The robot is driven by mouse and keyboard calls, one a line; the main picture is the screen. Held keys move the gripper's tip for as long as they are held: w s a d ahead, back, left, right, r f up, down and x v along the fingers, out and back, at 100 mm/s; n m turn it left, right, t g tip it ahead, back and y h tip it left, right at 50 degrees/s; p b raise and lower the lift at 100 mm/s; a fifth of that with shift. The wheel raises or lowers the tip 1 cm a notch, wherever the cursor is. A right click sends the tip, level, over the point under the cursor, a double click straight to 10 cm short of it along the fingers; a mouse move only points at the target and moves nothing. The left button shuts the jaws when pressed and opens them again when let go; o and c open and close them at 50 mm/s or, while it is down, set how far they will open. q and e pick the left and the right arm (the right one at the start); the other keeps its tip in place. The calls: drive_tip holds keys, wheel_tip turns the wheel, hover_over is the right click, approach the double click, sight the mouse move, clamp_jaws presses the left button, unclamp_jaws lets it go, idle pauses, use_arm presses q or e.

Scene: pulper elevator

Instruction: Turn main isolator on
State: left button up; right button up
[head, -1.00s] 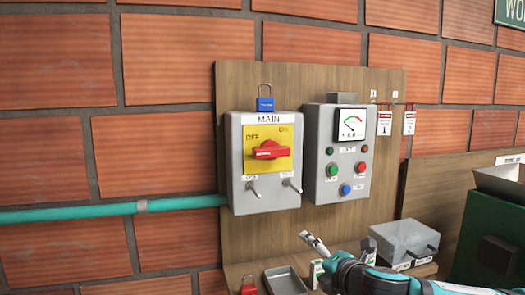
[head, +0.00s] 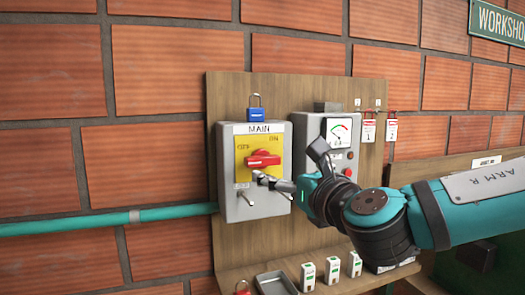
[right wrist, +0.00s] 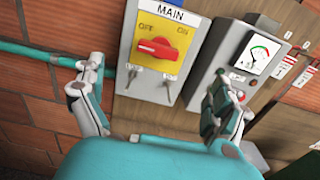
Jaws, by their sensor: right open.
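The main isolator is a grey box (head: 229,203) labelled MAIN, mounted on a wooden board. Its yellow plate (head: 243,175) is marked OFF at upper left and ON at upper right. The red rotary handle (head: 263,159) lies roughly horizontal; it also shows in the right wrist view (right wrist: 156,48). My right gripper (head: 288,160) is open and empty, in front of the panel at the isolator's right. One finger overlaps the plate's lower right in the head view; contact cannot be told. In the right wrist view the handle appears between the spread fingers (right wrist: 160,68). My left gripper is not in view.
A blue padlock (head: 256,114) stands on top of the isolator. A second grey box with a gauge (head: 339,131) and buttons is right of it, partly hidden by my right arm. Red-and-white tags (head: 369,132) hang further right. A grey tray (head: 276,284) lies on the shelf below.

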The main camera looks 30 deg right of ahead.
sight(265, 158)
drive_tip(key=p+x, duration=1)
drive_tip(key=x, duration=0.5)
drive_tip(key=shift+s, duration=0.1)
drive_tip(key=c, duration=1.1)
